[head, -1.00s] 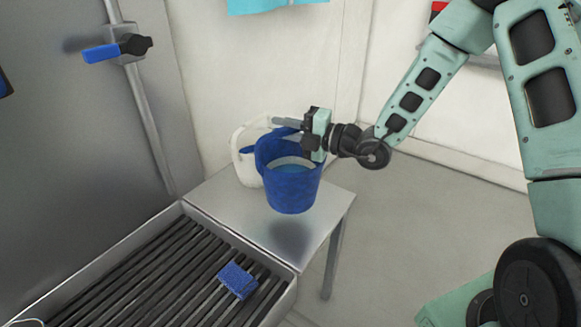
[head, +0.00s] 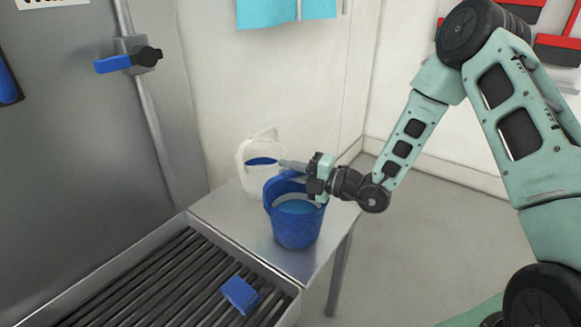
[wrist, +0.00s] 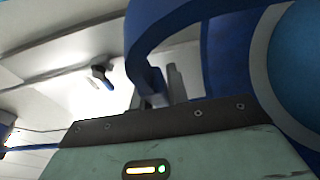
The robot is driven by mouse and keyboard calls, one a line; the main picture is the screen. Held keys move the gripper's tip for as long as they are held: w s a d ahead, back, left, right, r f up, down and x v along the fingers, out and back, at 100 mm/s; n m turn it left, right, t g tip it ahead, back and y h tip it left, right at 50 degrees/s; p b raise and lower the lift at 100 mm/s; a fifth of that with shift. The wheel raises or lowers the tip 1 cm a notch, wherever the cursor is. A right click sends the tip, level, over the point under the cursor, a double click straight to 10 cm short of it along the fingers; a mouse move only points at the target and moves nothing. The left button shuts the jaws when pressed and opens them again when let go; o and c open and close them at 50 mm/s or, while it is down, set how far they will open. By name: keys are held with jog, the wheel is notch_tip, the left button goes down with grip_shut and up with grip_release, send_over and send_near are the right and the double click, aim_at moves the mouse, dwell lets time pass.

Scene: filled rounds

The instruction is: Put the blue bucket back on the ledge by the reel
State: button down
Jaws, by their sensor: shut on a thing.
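The blue bucket (head: 296,229) is upright over the steel side table, with water-blue liquid inside. Its base is at or very near the tabletop; I cannot tell whether it touches. My gripper (head: 297,173) comes in from the right and is shut on the bucket's raised handle at the rim. In the wrist view the blue handle (wrist: 143,45) arches by the finger, and the bucket's wall and liquid fill the right side. I see no reel, and cannot identify its ledge.
A white bucket (head: 253,181) with blue liquid stands just behind the blue bucket on the steel table (head: 232,220). A blue-handled lever (head: 113,64) is on the grey panel. Floor to the right is clear.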

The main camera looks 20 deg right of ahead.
jog(key=c, duration=1.8)
grip_release()
jog(key=shift+f, duration=0.15)
jog(key=o, duration=0.4)
jog(key=shift+o, duration=0.2)
